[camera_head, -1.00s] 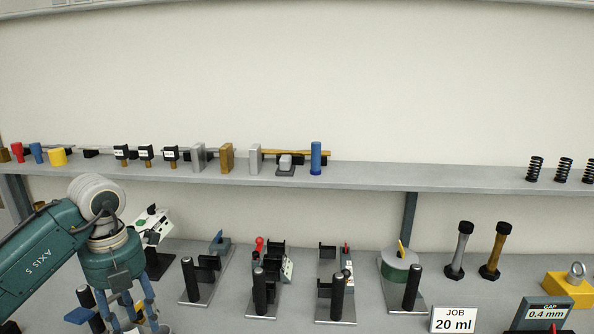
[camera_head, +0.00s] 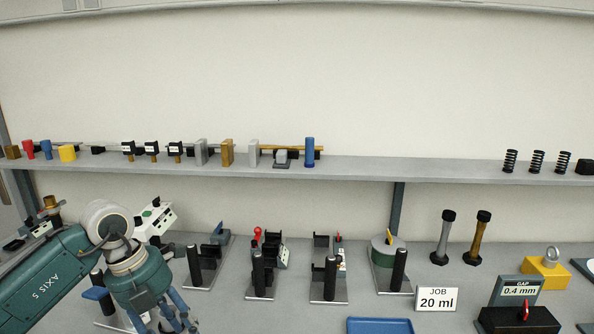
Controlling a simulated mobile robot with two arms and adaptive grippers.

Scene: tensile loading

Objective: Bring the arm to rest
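My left arm comes in from the lower left, with teal links and a pale grey joint. Its gripper (camera_head: 180,322) points down at the bottom edge of the head view. The blue-grey fingers show only in part and their tips are cut off, so I cannot tell how far apart they are or whether they hold anything. It is in front of the bench (camera_head: 245,318), left of the black-posted fixtures (camera_head: 262,275). My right gripper is out of view.
A shelf (camera_head: 350,168) behind carries small blocks, cylinders and springs (camera_head: 537,160). The bench holds several fixtures, two bolt-like pieces (camera_head: 445,238), a JOB 20 ml card (camera_head: 436,299), a GAP 0.4 mm sign (camera_head: 517,291), a yellow block (camera_head: 546,271) and a blue tray (camera_head: 380,326).

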